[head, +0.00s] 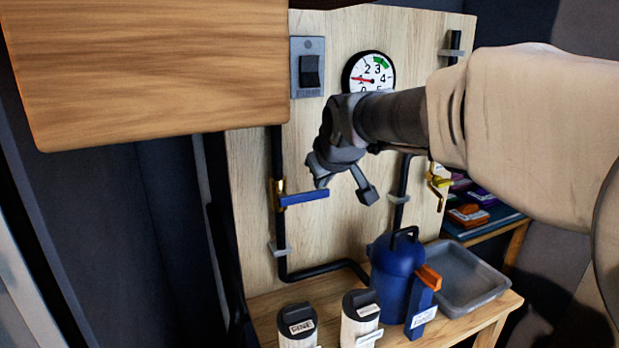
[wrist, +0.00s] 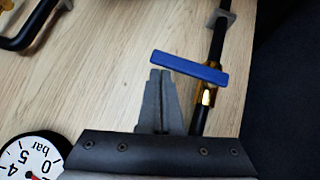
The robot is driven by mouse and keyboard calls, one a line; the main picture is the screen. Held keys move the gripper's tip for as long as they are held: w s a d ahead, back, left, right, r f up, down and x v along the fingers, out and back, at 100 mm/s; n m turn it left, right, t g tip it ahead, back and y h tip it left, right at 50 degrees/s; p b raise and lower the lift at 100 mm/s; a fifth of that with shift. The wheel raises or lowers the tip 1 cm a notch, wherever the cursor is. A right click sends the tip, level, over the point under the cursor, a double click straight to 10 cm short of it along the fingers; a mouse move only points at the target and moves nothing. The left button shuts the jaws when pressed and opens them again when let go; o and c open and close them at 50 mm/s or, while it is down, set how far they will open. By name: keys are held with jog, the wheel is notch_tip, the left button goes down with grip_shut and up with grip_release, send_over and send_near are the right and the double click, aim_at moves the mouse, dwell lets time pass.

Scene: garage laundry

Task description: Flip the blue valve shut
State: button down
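The blue valve (head: 305,199) has a flat blue lever on a brass body, set on the black upright pipe at the left of the wooden panel. The lever lies crosswise to the pipe, sticking out to the right in the head view. In the wrist view the blue lever (wrist: 190,68) crosses just beyond my fingertips. My gripper (head: 321,180) is above the lever in the head view. In the wrist view its fingers (wrist: 160,73) are together with nothing visible between them. The tips are close to the lever; I cannot tell whether they touch it.
A pressure gauge (head: 369,73) and a switch (head: 308,67) are on the panel above. A wooden cabinet (head: 150,70) overhangs at upper left. A yellow-handled valve (head: 438,181) is to the right. A blue jug (head: 394,275), grey tray (head: 465,282) and two labelled containers (head: 297,325) stand below.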

jog(key=shift+r+p, duration=0.65)
jog(key=shift+r, duration=0.2)
jog(key=shift+s+r, duration=0.1)
jog(key=shift+r, duration=0.05)
